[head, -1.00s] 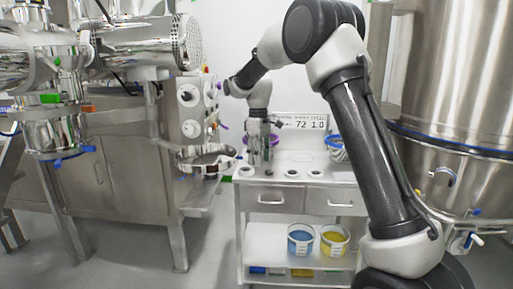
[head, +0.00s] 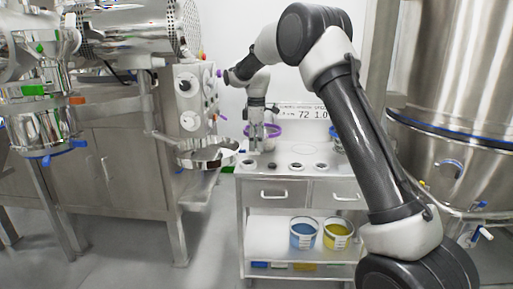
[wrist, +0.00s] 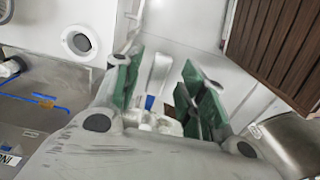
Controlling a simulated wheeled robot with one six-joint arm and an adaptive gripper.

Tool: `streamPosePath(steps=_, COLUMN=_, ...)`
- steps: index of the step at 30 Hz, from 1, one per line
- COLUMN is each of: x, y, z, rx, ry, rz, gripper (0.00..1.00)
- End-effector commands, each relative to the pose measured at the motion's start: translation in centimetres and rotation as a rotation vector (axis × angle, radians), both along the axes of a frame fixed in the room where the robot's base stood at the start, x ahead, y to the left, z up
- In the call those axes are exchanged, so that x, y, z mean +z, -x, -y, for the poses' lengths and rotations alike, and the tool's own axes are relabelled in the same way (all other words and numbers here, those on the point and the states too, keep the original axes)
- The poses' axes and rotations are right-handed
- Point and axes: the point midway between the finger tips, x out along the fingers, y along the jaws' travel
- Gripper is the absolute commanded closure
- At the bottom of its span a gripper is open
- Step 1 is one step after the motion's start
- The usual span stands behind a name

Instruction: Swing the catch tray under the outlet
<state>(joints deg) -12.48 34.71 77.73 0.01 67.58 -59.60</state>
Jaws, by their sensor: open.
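A shallow round metal tray (head: 212,158), which looks like the catch tray, sits below the control panel at the left of the cart in the head view. My gripper (head: 256,146) points down above the cart's left end, to the right of the tray and apart from it. In the wrist view my gripper (wrist: 162,92) has its two green-padded fingers spread, with nothing clearly held between them. A small white part with a blue piece (wrist: 150,101) shows beyond the fingers; I cannot tell what it is. I cannot clearly make out the outlet above the tray.
The control panel (head: 192,112) stands at left, a large steel vessel (head: 455,70) at right. Brown slats (wrist: 282,45) show in the wrist view.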

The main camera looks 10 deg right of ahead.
Motion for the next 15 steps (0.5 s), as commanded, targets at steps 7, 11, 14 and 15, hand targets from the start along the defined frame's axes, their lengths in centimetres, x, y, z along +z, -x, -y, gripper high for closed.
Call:
streamPosePath(steps=7, x=-1.9, y=0.0, z=0.0, rx=-0.001, ry=0.0, rz=0.0, gripper=0.59)
streamPosePath(steps=11, x=-1.9, y=0.0, z=0.0, rx=-0.001, ry=0.0, rz=0.001, gripper=0.59)
streamPosePath(steps=14, x=-1.9, y=0.0, z=0.0, rx=-0.001, ry=0.0, rz=0.001, gripper=0.61)
streamPosePath(steps=15, x=-1.9, y=0.0, z=0.0, rx=-0.001, ry=0.0, rz=0.001, gripper=0.68)
